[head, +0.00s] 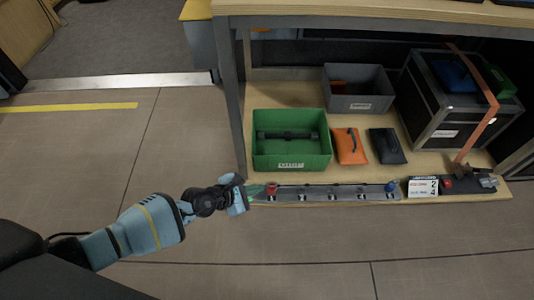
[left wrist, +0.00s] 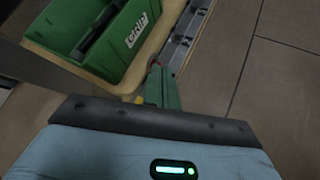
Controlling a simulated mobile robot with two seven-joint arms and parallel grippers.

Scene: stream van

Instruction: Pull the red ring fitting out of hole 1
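The red ring fitting (head: 271,188) stands at the left end of a long grey rail (head: 318,193) on the front edge of the low shelf. My left gripper (head: 262,190) reaches in from the left, its green fingertips right at the fitting. In the left wrist view the green fingers (left wrist: 163,85) lie close together, with a small reddish bit of the fitting (left wrist: 155,62) at their tips. I cannot tell whether they grip it. The hole under the fitting is hidden. My right gripper is in neither view.
A blue fitting (head: 391,187) stands at the rail's right end. Behind the rail are a green crate (head: 290,164), an orange item (head: 349,146), a dark item (head: 387,146), a grey bin (head: 358,103) and a strapped black case (head: 440,125). The floor in front is clear.

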